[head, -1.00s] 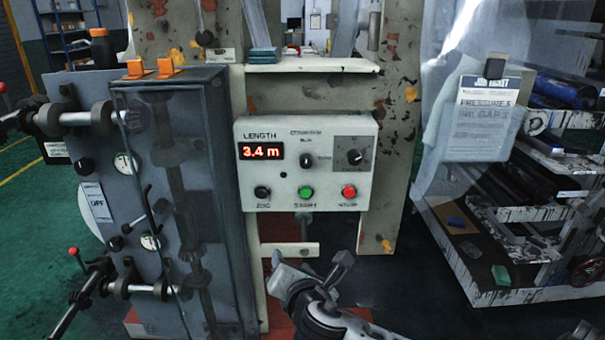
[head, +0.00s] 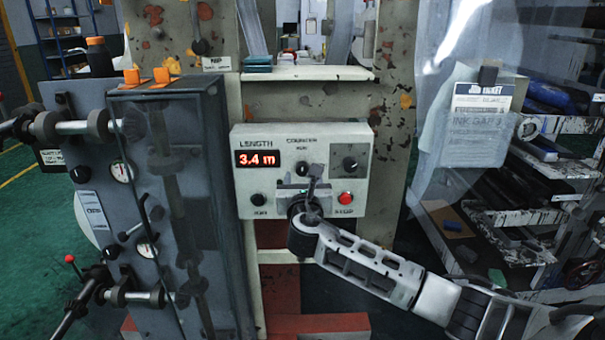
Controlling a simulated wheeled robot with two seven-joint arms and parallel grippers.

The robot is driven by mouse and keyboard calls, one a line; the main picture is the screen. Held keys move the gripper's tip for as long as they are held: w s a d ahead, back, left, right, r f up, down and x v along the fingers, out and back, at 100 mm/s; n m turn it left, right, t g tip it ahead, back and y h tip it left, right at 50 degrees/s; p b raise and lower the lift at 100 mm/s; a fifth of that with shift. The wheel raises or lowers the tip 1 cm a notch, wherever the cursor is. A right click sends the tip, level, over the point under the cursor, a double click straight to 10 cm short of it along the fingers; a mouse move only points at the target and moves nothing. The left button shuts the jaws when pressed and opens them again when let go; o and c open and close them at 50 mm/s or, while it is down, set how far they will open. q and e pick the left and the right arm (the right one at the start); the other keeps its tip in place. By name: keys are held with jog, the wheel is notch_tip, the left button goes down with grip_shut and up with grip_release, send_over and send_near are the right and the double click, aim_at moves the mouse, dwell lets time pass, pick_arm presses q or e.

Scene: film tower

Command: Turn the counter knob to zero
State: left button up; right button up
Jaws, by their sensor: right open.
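The pale control box (head: 240,180) hangs on the machine frame in the middle of the view. Its red display (head: 262,159) reads 3.4 m under the label LENGTH. The small black counter knob (head: 302,170) sits under the word COUNTER, with a RUN mark above it; its exact pointing direction is too small to tell. My right gripper (head: 304,186) is raised in front of the box, just below the counter knob, open and with nothing visible between its fingers. Whether it touches the box cannot be told. My left gripper is out of view.
A red button (head: 345,198) and a black button (head: 258,200) flank my gripper, which hides the green button. A grey cabinet with a clear cover (head: 180,200) stands close on the left, shelves (head: 500,205) on the right.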

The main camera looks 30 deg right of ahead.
aim_at(302, 170)
jog(key=shift+x, duration=1.7)
jog(key=shift+a, duration=0.1)
jog(key=c, duration=1)
jog(key=shift+o, duration=0.2)
